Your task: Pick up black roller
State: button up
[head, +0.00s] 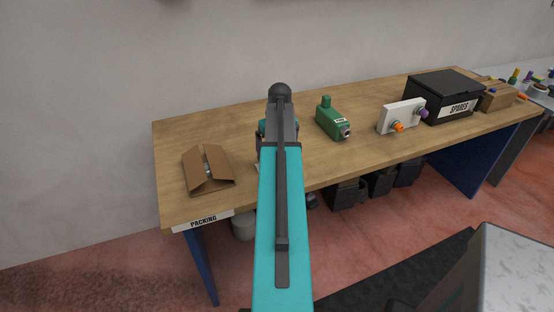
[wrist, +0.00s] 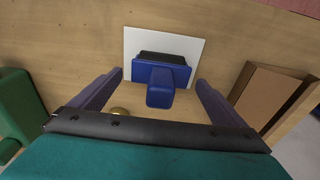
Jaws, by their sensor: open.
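In the wrist view a blue object (wrist: 160,88) with a block-like part facing me sits on a white plate (wrist: 190,45). A dark black piece (wrist: 163,57) shows along its far side; it may be the black roller, but its round shape cannot be made out. My gripper (wrist: 160,79) is open and empty, with one finger on each side of the blue object, apart from it. In the head view my arm hides the fingers and this object.
An open cardboard box (head: 220,186) stands left on the wooden bench (head: 180,138). A green device (head: 332,118), a white block with coloured knobs (head: 388,121) and a black SPARES box (head: 443,84) stand to the right.

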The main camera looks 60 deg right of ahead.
jog(key=shift+f, duration=0.4)
jog(key=c, duration=1.6)
